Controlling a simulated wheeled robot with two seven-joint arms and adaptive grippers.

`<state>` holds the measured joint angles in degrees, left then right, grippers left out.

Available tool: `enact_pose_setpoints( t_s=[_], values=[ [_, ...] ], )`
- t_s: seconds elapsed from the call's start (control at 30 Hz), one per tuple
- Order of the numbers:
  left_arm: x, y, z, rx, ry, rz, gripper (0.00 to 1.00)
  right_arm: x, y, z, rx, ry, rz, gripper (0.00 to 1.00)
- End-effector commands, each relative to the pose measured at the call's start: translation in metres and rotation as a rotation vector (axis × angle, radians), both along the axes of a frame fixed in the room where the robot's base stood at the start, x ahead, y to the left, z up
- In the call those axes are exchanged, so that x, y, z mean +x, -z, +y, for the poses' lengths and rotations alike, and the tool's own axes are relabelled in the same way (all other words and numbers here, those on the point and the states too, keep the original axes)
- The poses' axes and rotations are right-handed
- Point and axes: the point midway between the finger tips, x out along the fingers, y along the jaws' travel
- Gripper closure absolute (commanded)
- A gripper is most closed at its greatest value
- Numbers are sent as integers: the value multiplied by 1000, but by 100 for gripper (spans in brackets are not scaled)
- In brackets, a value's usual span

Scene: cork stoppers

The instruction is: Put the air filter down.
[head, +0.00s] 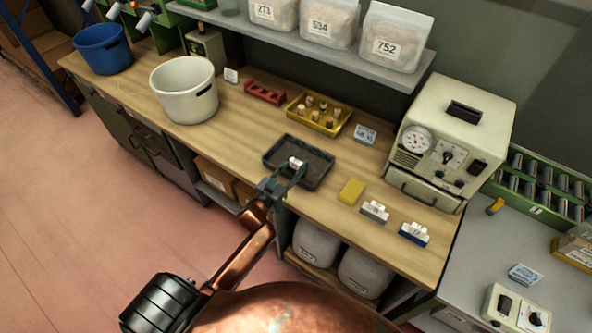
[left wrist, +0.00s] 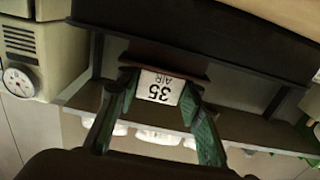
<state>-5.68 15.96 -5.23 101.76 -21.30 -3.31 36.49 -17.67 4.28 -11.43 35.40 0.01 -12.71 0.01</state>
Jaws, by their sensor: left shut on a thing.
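The air filter (left wrist: 160,88) has a white label reading "AIR 35", upside down in the left wrist view, with a brown edge. My left gripper (left wrist: 152,92) is shut on it, one green-padded finger on each side. In the head view the filter (head: 296,163) shows as a small white patch at the tips of my left gripper (head: 289,173), over the black tray (head: 316,183) on the bench. I cannot tell whether it touches the tray. The fingers hide part of it. My right gripper is not in view.
A yellow block (head: 351,190) and small labelled blocks (head: 375,211) lie right of the tray. A yellow tray of corks (head: 320,115) and a red rack (head: 265,92) stand behind. A gauged machine (head: 455,140) stands at right. Bare bench lies left of the tray.

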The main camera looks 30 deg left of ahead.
Motion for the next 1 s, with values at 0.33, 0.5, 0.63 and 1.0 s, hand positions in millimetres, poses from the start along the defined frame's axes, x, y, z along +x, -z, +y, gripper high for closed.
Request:
enact_pose_setpoints(
  t_s=[0.33,0.5,0.63,1.0],
  values=[
    [0,30,0,0,0,-1,89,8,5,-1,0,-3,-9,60],
    [0,32,0,0,0,0,89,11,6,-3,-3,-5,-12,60],
    [0,33,0,1,0,1,61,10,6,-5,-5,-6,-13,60],
    [0,33,0,0,0,1,48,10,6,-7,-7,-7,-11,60]
  ],
)
